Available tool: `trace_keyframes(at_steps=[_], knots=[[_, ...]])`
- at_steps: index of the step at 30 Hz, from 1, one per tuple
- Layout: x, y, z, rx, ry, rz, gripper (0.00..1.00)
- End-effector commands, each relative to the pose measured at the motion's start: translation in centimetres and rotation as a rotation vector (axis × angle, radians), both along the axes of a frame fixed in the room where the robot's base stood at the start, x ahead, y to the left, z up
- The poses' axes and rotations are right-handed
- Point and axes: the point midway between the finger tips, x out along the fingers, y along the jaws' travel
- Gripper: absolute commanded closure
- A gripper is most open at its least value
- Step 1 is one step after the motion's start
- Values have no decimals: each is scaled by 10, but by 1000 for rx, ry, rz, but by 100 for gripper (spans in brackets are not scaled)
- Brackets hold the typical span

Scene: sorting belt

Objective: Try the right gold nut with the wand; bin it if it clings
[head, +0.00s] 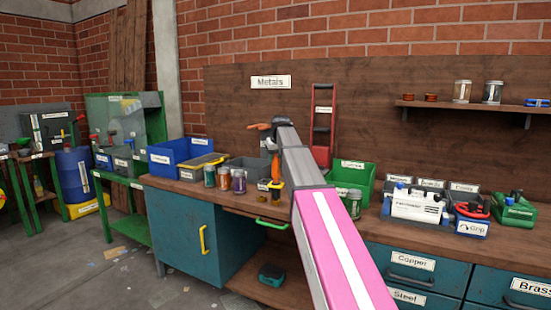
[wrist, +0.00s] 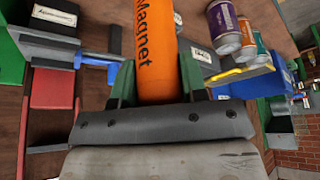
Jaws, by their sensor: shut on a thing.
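My gripper (wrist: 157,88) is shut on an orange wand (wrist: 160,45) marked "Magnet", its green fingers on either side of it. The wand runs away from the gripper to the top edge of the wrist view. In the head view the orange wand (head: 275,166) hangs over the bench, partly hidden behind my grey and pink arm. Small gold-yellow items (head: 264,184) show near the wand's lower end. I cannot tell whether they are nuts, or whether the wand touches one.
Several jars (head: 224,178) stand just left of the wand. A blue bin (head: 163,168) is at the bench's left and a green bin (head: 335,174) is right of my arm. A red rack (head: 323,112) leans at the back. Labelled devices (head: 417,206) crowd the right.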

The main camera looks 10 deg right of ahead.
Motion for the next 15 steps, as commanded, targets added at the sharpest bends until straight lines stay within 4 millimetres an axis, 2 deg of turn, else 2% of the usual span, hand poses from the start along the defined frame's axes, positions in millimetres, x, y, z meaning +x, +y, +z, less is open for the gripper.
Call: trace_keyframes(at_steps=[15], knots=[[0,0,-5,0,-1,0,89]])
